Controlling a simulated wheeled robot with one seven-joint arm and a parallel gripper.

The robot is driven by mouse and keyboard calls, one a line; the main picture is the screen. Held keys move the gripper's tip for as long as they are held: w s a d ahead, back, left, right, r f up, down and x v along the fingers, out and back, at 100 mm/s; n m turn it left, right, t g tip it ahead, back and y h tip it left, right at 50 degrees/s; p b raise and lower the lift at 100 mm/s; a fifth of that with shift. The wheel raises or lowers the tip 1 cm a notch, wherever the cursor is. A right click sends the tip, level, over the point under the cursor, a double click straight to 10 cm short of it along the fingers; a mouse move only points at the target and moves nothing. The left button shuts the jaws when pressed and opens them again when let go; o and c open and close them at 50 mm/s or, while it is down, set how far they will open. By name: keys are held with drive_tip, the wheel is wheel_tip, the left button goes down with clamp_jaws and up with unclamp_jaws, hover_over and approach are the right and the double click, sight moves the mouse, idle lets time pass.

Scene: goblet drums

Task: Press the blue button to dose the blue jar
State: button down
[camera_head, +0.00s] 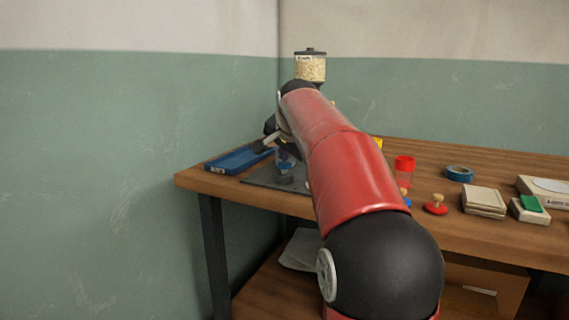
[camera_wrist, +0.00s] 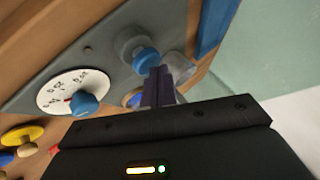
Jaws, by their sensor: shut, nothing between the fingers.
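The blue button (camera_wrist: 146,59) is a round blue cap on a grey panel in the wrist view. My gripper (camera_wrist: 160,72) is shut and empty, its dark fingertips very close to the button's lower right side. I cannot tell whether they touch it. A clear jar-like piece (camera_wrist: 180,66) shows just behind the fingers. In the head view a bluish clear jar (camera_head: 285,160) stands on the dark plate near the table's left end, partly hidden by my arm. My gripper there is dark and mostly hidden behind the arm.
A white dial with a blue knob (camera_wrist: 84,103) sits beside the button. A hopper of pale grains (camera_head: 311,67) stands behind my arm. A red-lidded jar (camera_head: 404,170), a red stamp (camera_head: 435,205) and blue tape (camera_head: 459,174) are at right.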

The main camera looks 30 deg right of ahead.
sight(285, 164)
drive_tip(key=shift+f+b, duration=0.45)
drive_tip(key=shift+f, duration=0.25)
idle(0.3)
drive_tip(key=shift+r, duration=0.15)
drive_tip(key=shift+r+p, duration=1.3)
drive_tip(key=shift+p, duration=0.1)
wheel_tip(285, 164, up, 5)
drive_tip(key=p, duration=0.5)
drive_tip(key=shift+r, duration=0.1)
